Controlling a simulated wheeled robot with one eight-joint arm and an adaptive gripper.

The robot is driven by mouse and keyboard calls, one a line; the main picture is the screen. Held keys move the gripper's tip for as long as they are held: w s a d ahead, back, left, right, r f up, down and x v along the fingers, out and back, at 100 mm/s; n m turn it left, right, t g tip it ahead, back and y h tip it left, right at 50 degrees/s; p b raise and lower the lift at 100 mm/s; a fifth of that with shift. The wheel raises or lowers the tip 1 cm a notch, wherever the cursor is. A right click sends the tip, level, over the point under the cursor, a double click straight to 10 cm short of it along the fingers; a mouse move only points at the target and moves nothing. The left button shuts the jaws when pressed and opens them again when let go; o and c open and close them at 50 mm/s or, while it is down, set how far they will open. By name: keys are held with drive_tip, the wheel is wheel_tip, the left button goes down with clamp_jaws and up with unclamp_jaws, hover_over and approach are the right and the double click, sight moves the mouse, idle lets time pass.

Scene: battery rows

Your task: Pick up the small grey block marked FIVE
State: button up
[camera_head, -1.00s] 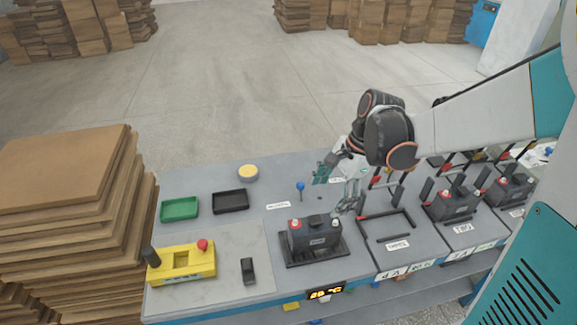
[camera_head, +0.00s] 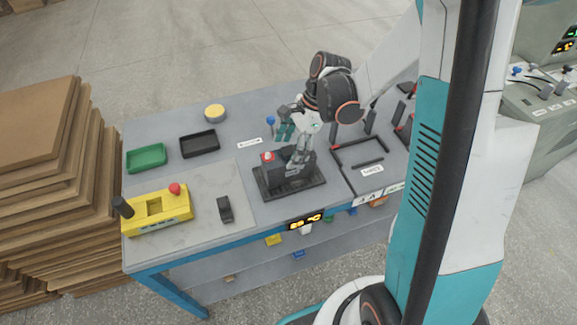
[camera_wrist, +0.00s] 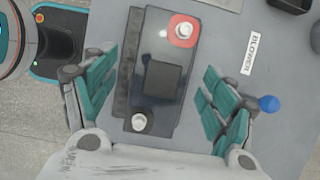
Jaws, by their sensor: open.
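I can read no FIVE mark on anything in view. A dark grey block-shaped battery (camera_head: 285,170) with a red terminal sits in a black tray (camera_head: 268,196) on the bench. In the wrist view the battery (camera_wrist: 163,50) shows a red-ringed terminal, a plain terminal and a black square on top. My gripper (camera_head: 292,143) is over the battery and partly hides it. In the wrist view my gripper (camera_wrist: 160,98) is open, with its teal fingers on either side of the battery and gaps between. Its printed front is hidden.
A yellow box (camera_head: 160,215) with a red button, a small black object (camera_head: 225,209), a green tray (camera_head: 147,157), a black bin (camera_head: 199,143) and a yellow round item (camera_head: 214,112) are to the left. A blue-knobbed stick (camera_head: 270,121) stands behind.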

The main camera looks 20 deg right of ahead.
sight(283, 160)
drive_tip(key=b+x, duration=0.2)
drive_tip(key=x, duration=0.3)
drive_tip(key=shift+w+f, duration=0.1)
drive_tip(key=shift+f, duration=0.05)
clamp_jaws()
drive_tip(key=shift+r, duration=0.2)
